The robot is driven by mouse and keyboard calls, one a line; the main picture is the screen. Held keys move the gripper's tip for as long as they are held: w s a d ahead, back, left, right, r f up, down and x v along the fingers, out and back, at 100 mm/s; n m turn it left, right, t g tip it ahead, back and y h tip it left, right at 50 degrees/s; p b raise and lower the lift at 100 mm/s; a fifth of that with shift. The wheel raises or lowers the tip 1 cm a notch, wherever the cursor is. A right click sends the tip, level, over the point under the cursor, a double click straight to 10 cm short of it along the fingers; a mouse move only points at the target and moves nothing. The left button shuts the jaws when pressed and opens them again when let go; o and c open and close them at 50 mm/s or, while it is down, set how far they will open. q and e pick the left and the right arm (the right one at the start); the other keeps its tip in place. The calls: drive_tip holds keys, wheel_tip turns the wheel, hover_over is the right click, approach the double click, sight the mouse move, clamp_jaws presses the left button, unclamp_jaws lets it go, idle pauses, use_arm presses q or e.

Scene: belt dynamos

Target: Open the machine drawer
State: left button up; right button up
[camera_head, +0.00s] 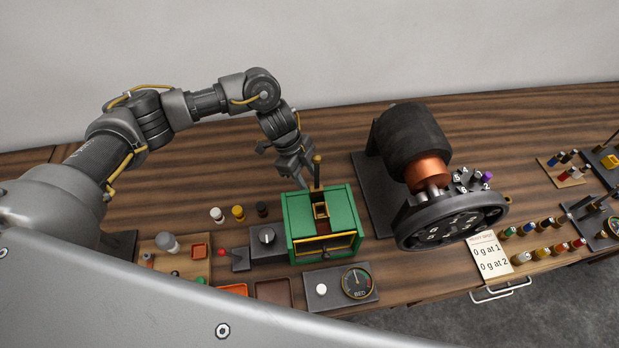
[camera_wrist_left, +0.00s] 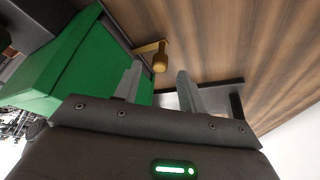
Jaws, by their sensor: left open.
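The green machine (camera_head: 297,213) stands on the bench in the head view, with a brass-lined slot on top. Its front has a dark, brass-edged panel (camera_head: 325,246) that looks like the drawer; I cannot tell how far it is open. A brass post with a knob (camera_head: 317,160) rises at the machine's back. My left gripper (camera_head: 308,184) is open and points down behind the machine, close to the post. In the left wrist view the brass knob (camera_wrist_left: 160,60) shows beyond and between the open fingertips (camera_wrist_left: 160,72), beside the green wall (camera_wrist_left: 60,70). My right gripper is out of view.
A gauge box (camera_head: 340,287) sits in front. A large dark dynamo (camera_head: 410,140) with a numbered wheel stands to the right. Small pegs (camera_head: 238,212) stand left; the back left bench is clear.

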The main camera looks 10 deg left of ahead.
use_arm(q)
drive_tip(key=shift+x, duration=1.35)
drive_tip(key=shift+c, duration=0.4)
clamp_jaws()
